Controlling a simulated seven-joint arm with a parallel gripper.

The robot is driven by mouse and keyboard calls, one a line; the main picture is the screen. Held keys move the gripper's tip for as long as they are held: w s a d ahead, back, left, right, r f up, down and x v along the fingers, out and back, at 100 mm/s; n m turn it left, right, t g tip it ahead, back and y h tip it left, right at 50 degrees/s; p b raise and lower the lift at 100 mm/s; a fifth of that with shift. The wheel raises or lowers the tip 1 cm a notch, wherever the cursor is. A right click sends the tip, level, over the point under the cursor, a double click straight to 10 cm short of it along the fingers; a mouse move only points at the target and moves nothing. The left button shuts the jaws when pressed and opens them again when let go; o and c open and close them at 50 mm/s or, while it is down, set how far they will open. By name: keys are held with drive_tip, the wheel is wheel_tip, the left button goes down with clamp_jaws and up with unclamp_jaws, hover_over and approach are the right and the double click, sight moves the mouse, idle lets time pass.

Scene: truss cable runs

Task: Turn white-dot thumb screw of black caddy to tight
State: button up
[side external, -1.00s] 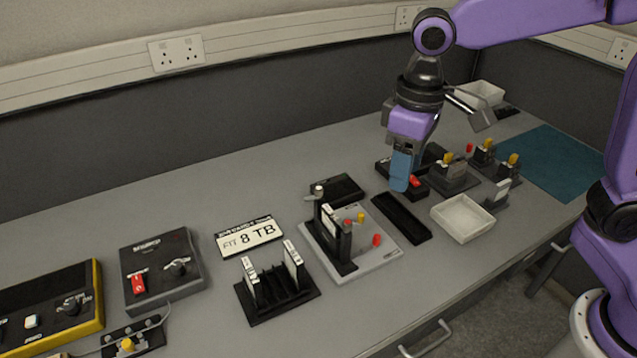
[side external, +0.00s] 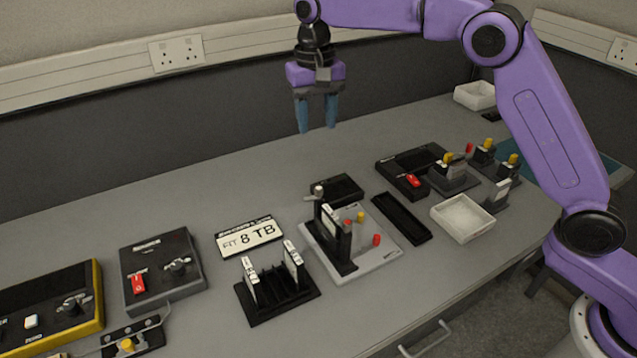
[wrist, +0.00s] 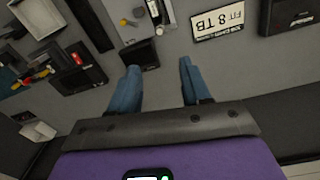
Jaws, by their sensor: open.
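A black upright caddy (side external: 335,240) with a white label stands on a light grey base plate (side external: 382,258) in the middle of the bench. A pale-topped knob (side external: 318,190) shows at its far upper end; I take it for the white-dot thumb screw, but the dot is too small to make out. Red and yellow knobs (side external: 376,240) are on or near the same base. My gripper (side external: 317,128) is open and empty, high above the bench behind the caddy. In the wrist view, my open gripper (wrist: 157,85) has bare bench between its fingers; the base plate (wrist: 122,12) is at the top.
The "FIT 8 TB" sign (side external: 250,236) and a black rack (side external: 277,294) with upright drives are left of the caddy. A small black box (side external: 337,188) lies behind it. A black tray (side external: 401,217) and a white bin (side external: 462,217) are to the right. Bench below my gripper is clear.

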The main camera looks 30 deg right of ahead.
sight(319, 188)
drive_tip(key=f, duration=1.6)
drive_tip(key=shift+d+f, duration=0.2)
drive_tip(key=shift+f, duration=0.1)
clamp_jaws()
